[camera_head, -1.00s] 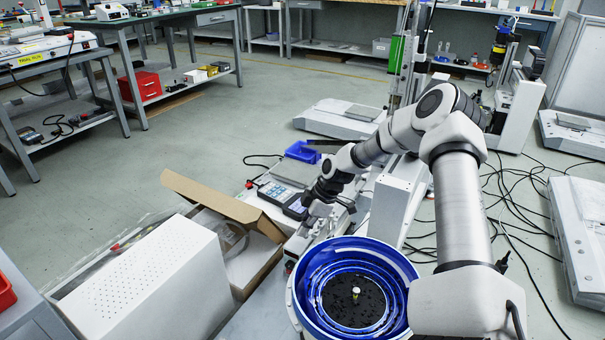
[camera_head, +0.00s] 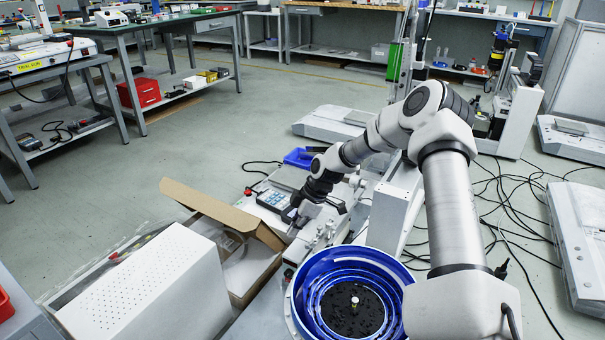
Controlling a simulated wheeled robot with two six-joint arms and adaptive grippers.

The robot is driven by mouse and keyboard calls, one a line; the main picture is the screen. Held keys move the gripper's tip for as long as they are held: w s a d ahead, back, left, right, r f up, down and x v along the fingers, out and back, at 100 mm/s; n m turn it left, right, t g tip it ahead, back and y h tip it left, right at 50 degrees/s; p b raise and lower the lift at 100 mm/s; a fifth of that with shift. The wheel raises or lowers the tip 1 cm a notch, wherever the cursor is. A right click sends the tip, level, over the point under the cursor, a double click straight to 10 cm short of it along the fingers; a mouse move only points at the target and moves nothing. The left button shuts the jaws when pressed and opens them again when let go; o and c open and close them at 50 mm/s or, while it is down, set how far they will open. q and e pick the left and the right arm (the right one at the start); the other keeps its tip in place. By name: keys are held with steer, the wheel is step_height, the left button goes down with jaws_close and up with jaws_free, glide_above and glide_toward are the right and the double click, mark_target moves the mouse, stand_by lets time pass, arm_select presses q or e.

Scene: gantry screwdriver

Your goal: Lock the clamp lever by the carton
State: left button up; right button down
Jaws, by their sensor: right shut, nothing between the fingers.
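My right gripper (camera_head: 293,230) is shut and empty. It points down over the grey fixture (camera_head: 318,235), just right of the open carton. The brown carton (camera_head: 232,292) has its long flap raised, with pale material inside. A small red-tipped part (camera_head: 248,191) shows beyond the carton flap, and another red-tipped part (camera_head: 114,255) shows left of the carton, behind the white box. Both are too small to tell which is the clamp lever or how it stands. I cannot tell whether the gripper touches the fixture. My left gripper is not in view.
A blue bowl feeder (camera_head: 303,290) stands in front of the fixture. A perforated white box (camera_head: 150,285) stands left of the carton. A grey keypad unit (camera_head: 272,198) and a blue tray (camera_head: 299,158) lie behind the gripper. Cables (camera_head: 515,215) run over the floor at right.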

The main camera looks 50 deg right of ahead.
steer(key=p+v, duration=0.6)
steer(key=v, duration=0.4)
steer(key=shift+w+d, duration=0.2)
steer(key=shift+d, duration=0.05)
